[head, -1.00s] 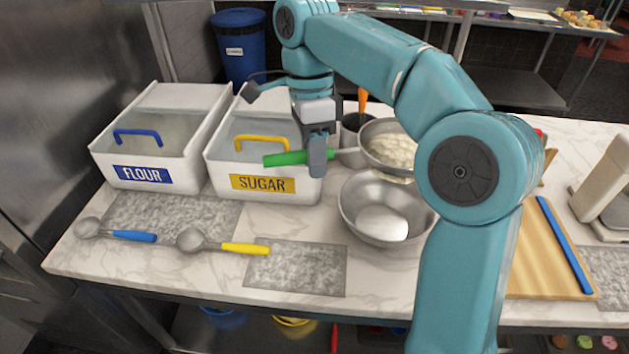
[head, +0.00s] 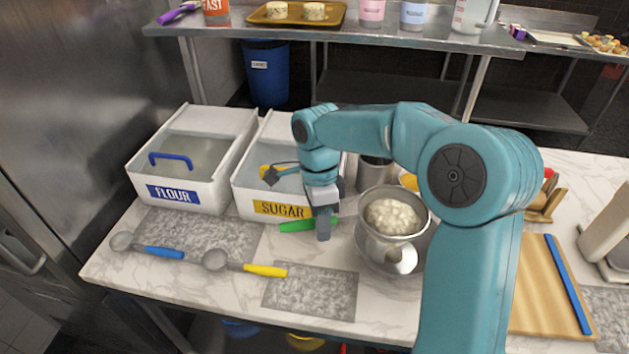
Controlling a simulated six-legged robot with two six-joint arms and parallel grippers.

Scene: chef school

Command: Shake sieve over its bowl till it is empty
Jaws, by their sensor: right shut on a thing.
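The steel sieve (head: 366,222) has a green handle (head: 297,226) and holds a heap of lumpy white powder (head: 392,215). My right gripper (head: 323,228) is shut on the green handle, left of the sieve's basket. The basket is over the metal bowl (head: 372,262) and hides much of its opening. A white mass (head: 402,258) shows in the bowl below the basket. I cannot tell whether the basket touches the bowl. My left gripper is out of view.
The flour bin (head: 172,193) and sugar bin (head: 283,208) stand at the left. Blue-handled (head: 163,252) and yellow-handled (head: 264,270) scoops lie in front. A metal canister (head: 374,173) stands behind the sieve. A wooden board (head: 545,300) lies at the right.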

